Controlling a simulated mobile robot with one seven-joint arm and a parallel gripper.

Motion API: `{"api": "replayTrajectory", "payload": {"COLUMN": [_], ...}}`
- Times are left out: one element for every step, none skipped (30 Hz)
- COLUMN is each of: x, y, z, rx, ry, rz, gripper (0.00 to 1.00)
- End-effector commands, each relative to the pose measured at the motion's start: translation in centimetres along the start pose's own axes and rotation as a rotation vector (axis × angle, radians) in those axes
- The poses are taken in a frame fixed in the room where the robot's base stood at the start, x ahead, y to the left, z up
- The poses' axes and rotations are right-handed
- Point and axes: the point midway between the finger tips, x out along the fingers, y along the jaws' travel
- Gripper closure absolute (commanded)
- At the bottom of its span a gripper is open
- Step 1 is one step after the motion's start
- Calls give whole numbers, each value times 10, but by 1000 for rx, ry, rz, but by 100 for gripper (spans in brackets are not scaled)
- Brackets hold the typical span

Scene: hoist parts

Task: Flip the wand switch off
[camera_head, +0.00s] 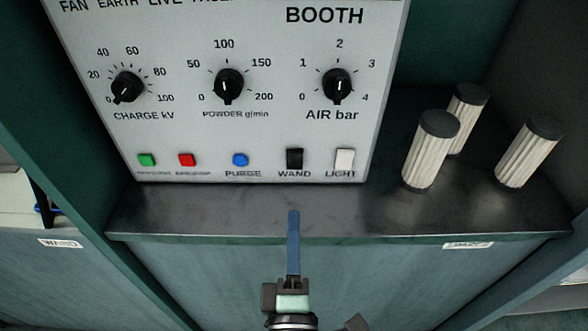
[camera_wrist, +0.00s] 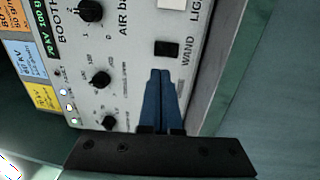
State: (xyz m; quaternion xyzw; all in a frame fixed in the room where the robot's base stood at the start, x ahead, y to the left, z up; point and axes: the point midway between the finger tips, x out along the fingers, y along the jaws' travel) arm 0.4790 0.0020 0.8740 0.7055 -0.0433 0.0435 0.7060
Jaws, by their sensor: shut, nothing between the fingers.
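The wand switch (camera_head: 294,158) is a black rocker above the WAND label on the grey booth panel (camera_head: 200,130). It also shows in the wrist view (camera_wrist: 167,48), just beyond my fingertips. I cannot tell which way the rocker is tipped. My gripper (camera_head: 293,214) has blue fingers that are shut together and empty. In the head view the fingertips lie below the wand switch in the picture. A gap shows between the fingertips and the switch in both views.
The white light switch (camera_head: 345,160) is right of the wand switch, and the blue purge button (camera_head: 240,160) is left of it. Three ribbed cylinders with dark caps (camera_head: 432,150) stand right of the panel on the dark ledge (camera_head: 240,205). Knobs (camera_head: 228,86) line the panel above.

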Motion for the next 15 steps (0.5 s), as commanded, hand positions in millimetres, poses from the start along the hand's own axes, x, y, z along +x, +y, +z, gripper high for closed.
{"api": "replayTrajectory", "payload": {"x": [10,14,21,26,31,38,43,48,55,60,64,71,75,80,85], "y": [1,1,1,1,1,1,1,1,1,1,1,1,1,2,1], "z": [0,0,1,1,1,1,1,1,1,1,1,1,2,1,2], "rx": [2,2,1,0,0,1,2,1,1,0,0,-1,0,0,0], "ry": [-1,-1,-1,-2,-2,-2,-1,-1,-3,-3,-2,-2,-3,-2,-3], "rz": [4,3,4,4,3,3,4,3,3,2,2,3,2,3,1], "gripper": [100,100,100,100,100,100,100,100,100,100,100,100,100,100,100]}}
